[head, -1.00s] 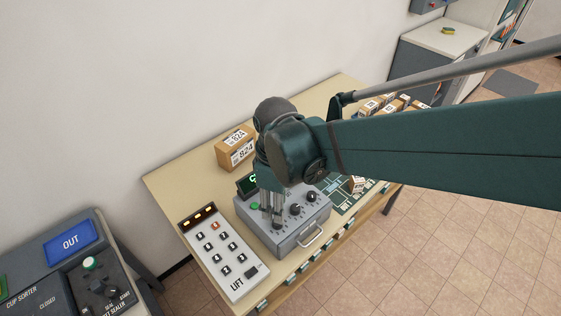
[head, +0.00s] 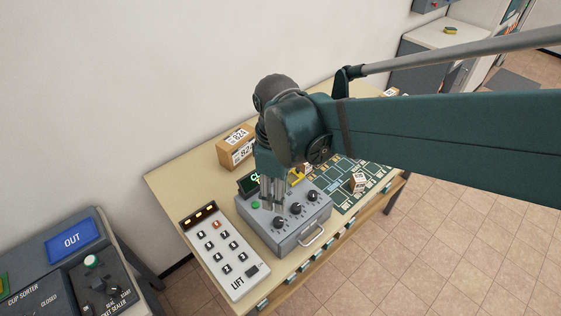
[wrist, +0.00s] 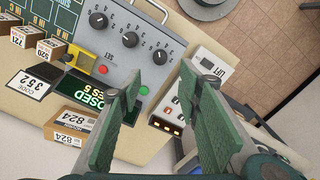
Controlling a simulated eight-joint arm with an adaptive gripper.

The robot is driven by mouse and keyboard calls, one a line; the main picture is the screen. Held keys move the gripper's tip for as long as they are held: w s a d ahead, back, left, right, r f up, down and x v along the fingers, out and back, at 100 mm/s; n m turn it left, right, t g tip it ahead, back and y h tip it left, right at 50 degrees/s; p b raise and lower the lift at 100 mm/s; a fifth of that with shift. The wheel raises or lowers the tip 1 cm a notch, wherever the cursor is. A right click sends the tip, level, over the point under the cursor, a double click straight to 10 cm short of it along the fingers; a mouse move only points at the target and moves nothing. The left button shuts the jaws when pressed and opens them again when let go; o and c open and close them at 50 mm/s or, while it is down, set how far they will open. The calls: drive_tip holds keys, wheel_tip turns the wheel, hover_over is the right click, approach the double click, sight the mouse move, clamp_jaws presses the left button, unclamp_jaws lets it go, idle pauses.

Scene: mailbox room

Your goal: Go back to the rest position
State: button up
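My gripper (head: 272,207) points down above the grey control box (head: 312,232) on the table. In the wrist view, its two green fingers (wrist: 160,85) are apart with nothing between them, so it is open and empty. The box has three black dials, a green button, a red button and a handle on its front. Its green-lit display (wrist: 85,103) reads "CLOSED" in part; a finger hides some of it. No contact between fingers and box shows.
The white LIFT keypad (head: 222,250) lies beside the box. A cardboard parcel marked 824 (head: 235,150) stands behind. The OUT sorter console (head: 85,265) stands at lower left.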

drive_tip(key=shift+d, duration=0.1)
drive_tip(key=s+d+r+m+t, duration=0.1)
drive_tip(key=d+r+m+t, duration=0.1)
drive_tip(key=d+m, duration=0.5)
drive_tip(key=s+d+r+m+t+b, duration=0.1)
drive_tip(key=d+r+m+t, duration=0.2)
drive_tip(key=d, duration=1.5)
drive_tip(key=m+t, duration=0.2)
drive_tip(key=m, duration=0.3)
drive_tip(key=shift+s+d, duration=0.2)
drive_tip(key=shift+d, duration=0.05)
